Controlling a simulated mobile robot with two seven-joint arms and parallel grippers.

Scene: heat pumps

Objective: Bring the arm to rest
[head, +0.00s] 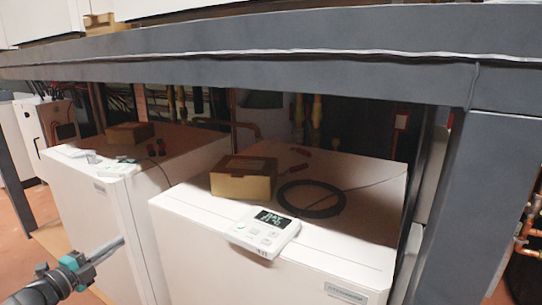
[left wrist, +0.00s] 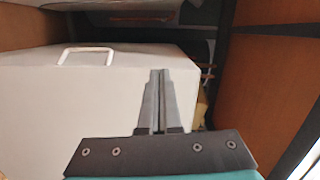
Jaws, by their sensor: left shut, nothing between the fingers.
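My left gripper (head: 119,241) comes in at the lower left of the head view, in front of the left white heat pump. Its fingers are together and hold nothing. In the left wrist view the two grey fingers (left wrist: 157,76) lie side by side, in front of a white cabinet (left wrist: 60,120) with a white handle on top. I cannot tell from the pictures whether the fingers touch the cabinet. My right gripper is in neither view.
Two white heat pumps, left (head: 95,200) and right (head: 300,262), stand under a dark steel beam (head: 250,70). A control panel (head: 265,231), black cable coil (head: 311,198) and cardboard box (head: 243,178) lie on the right one. A steel post (head: 470,210) stands at right.

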